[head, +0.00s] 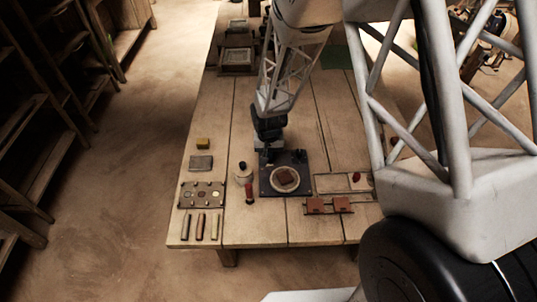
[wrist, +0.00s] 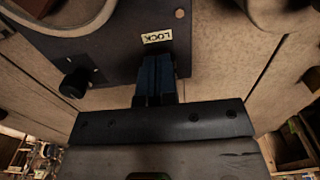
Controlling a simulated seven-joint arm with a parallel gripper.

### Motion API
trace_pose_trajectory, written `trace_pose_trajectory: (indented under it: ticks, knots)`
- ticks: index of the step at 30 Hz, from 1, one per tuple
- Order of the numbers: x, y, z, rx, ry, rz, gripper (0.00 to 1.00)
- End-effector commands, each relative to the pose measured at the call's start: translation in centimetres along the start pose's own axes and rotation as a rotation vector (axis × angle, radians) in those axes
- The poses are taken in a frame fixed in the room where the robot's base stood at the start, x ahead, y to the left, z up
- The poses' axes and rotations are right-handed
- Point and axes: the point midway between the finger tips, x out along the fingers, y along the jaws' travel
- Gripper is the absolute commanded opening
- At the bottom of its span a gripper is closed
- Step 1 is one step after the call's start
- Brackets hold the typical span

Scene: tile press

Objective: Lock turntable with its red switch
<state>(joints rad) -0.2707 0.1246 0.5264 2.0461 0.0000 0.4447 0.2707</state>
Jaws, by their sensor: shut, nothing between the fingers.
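The turntable (head: 276,186) is a pale round disc on a dark square plate (head: 265,189), with a brown tile (head: 286,176) on it. In the wrist view, its pale rim (wrist: 70,29) shows at upper left. A LOCK label (wrist: 157,37) is on the dark plate (wrist: 120,66). My gripper (head: 267,156) is over the plate's far left corner. In the wrist view, my gripper's fingers (wrist: 155,78) are shut and empty, close beside the label. No red switch can be made out; the fingers may hide it. I cannot tell whether they touch anything.
A black knob (wrist: 75,83) stands on the plate, beside the fingers. A frame with brown blocks (head: 328,205) is at right. Bare table lies in front of the plate.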

Motion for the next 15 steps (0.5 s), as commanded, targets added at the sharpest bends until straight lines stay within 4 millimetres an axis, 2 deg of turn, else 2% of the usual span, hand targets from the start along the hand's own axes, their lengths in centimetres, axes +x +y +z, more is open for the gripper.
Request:
trace_pose_trajectory:
  ticks: [15]
  knots:
    - [0.48,-0.01,-0.02,0.0,0.001,0.0,0.0]
